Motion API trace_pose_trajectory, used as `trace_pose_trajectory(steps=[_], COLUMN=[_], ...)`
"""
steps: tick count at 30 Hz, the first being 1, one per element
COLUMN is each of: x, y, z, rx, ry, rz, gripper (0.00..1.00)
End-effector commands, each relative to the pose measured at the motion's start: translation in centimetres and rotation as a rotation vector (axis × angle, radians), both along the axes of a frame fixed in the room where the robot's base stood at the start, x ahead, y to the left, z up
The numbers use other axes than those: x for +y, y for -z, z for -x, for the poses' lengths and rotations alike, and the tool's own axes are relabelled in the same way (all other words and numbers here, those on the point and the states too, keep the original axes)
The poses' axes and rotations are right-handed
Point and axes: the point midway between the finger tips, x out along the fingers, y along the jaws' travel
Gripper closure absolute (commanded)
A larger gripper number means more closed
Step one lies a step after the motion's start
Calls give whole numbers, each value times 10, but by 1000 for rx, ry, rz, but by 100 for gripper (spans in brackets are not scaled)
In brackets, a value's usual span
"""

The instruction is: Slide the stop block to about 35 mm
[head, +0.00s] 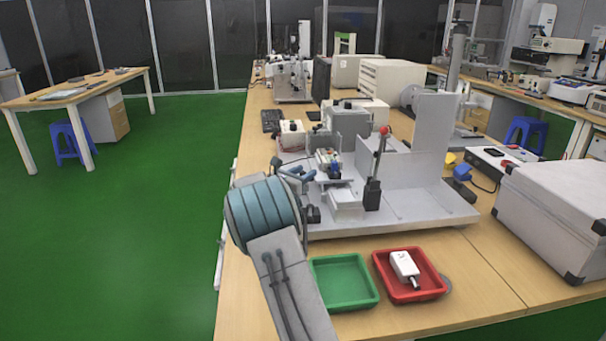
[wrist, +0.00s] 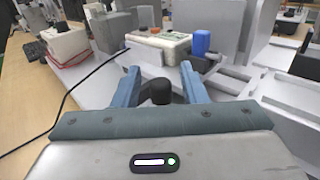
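My gripper (head: 296,170) is at the left edge of the grey test fixture (head: 430,212), with its blue fingers apart. In the wrist view my gripper (wrist: 160,70) is open, and a black rounded knob (wrist: 160,91) shows between the fingers. I cannot tell whether the fingers touch it. A black part (head: 313,214) sits low at the fixture's left side, just below my fingers in the head view. A light grey block (head: 345,203) lies beside it on the fixture. I cannot tell which part is the stop block, and no scale is readable.
A red-knobbed lever (head: 383,132) and an upright grey plate (head: 432,125) stand on the fixture. In front are a green tray (head: 368,300), empty, and a red tray (head: 438,290) holding a white part (head: 404,266). A grey case (head: 560,215) stands right. A black cable (wrist: 75,88) runs at left.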

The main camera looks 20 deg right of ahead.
Motion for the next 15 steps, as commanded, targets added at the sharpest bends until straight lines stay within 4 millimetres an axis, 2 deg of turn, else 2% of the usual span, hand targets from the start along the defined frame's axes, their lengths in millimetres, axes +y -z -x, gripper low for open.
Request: trace_pose_trajectory(steps=[5,8,15], x=[1,9,51], y=[0,0,-1], z=[1,4,27], rx=[0,0,0], ry=[0,-2,-4], rz=[0,-1,-1], gripper=[62,62,62])
